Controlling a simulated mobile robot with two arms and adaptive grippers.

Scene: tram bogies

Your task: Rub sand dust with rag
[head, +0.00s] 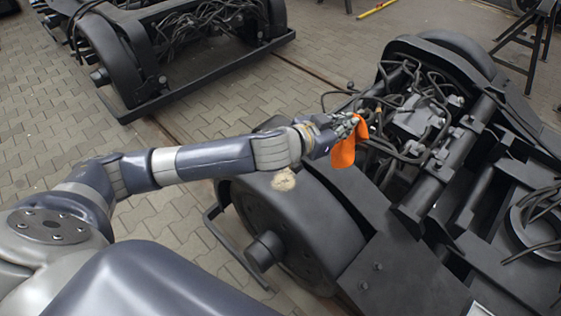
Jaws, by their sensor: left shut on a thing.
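An orange rag (346,150) hangs from my left gripper (350,126), which is shut on it. The rag is above the near bogie, by its cables and pipes; I cannot tell if it touches them. A small patch of tan sand dust (284,180) lies on the dark top of the near bogie (385,255), above its wheel. The dust is below and to the left of the rag, apart from it in the picture. My right gripper is not in view.
The near bogie has many cables and pipes (425,110) on its frame right of the rag. Another bogie (125,60) stands at the upper left. A black stand (528,40) and a yellow bar (377,8) are at the back.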

